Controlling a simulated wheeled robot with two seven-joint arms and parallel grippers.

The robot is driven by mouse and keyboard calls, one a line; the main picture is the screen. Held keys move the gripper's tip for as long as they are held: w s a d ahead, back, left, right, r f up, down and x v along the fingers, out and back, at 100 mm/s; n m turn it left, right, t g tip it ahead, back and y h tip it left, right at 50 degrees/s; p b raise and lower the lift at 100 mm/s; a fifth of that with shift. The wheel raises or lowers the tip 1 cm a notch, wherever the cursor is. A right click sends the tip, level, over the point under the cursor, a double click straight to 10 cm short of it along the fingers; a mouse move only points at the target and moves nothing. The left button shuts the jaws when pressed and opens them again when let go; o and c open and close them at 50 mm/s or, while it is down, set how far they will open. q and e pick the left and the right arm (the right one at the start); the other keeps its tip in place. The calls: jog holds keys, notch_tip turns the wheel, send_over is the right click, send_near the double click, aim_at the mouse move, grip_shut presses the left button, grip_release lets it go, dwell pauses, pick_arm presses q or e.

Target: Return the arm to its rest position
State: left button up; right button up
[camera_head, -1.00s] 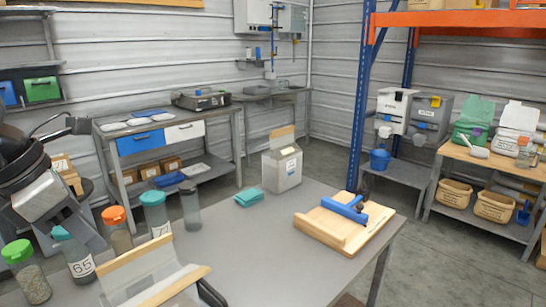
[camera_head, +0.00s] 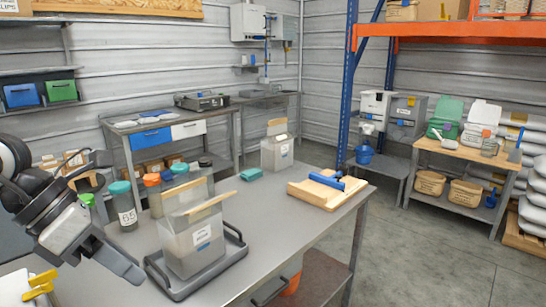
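My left arm comes in from the left edge. Its gripper (camera_head: 118,262) hangs over the left side of the grey table (camera_head: 290,222), in front of several lidded jars. It points down and to the right, and no object shows in it. My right arm and gripper are not in view.
A clear bin (camera_head: 192,242) stands on a dark tray (camera_head: 240,240) right of my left gripper. Jars, including one marked 65 (camera_head: 123,207), stand behind. A wooden board (camera_head: 318,194) with a blue tool (camera_head: 326,180) lies at the far right. A yellow clamp (camera_head: 40,284) shows at lower left.

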pick_arm(q)
jog(key=s+d+n+h, duration=0.2)
jog(key=d+n+h, duration=0.4)
jog(key=d+h, duration=0.7)
jog(key=w+a+f+n+t+y, duration=0.25)
jog(key=f+n+t+y, duration=0.5)
jog(key=n, duration=0.75)
jog(key=w+a+f+n+t+y, duration=0.2)
jog(key=a+f+n+t+y, duration=0.2)
jog(key=f+n+t+y, duration=0.7)
jog(key=s+d+f+n+g+h, duration=0.1)
jog(key=s+f+n+g+h, duration=0.1)
jog(key=s+f+n+g, duration=0.8)
notch_tip(320, 180, down, 5)
jog(key=shift+s+d, duration=0.15)
jog(key=shift+s, duration=0.8)
